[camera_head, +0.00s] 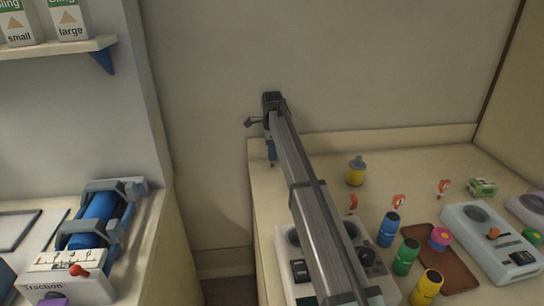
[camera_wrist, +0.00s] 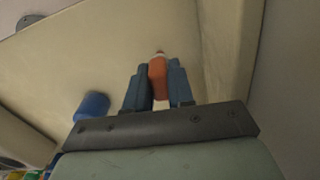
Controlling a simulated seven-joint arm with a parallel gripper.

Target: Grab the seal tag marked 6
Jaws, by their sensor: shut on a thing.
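My gripper (camera_wrist: 159,80) is shut on a small orange-red piece (camera_wrist: 158,77) with a pale tip, held between its two blue-grey fingers. Its colour matches the seal tags, but no number shows on it. In the head view my gripper (camera_head: 271,152) is at the back left edge of the right-hand bench, and the held piece is hidden there. Three red-and-white seal tags stand on the bench: a left one (camera_head: 353,203), a middle one (camera_head: 399,201) and a right one (camera_head: 444,187). Their marks are too small to read.
The bench (camera_head: 318,160) is bare at the back. Blue (camera_head: 389,230), green (camera_head: 406,257) and yellow (camera_head: 427,287) cylinders and a white device (camera_head: 482,235) stand nearer. A blue cylinder (camera_wrist: 92,106) shows in the wrist view.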

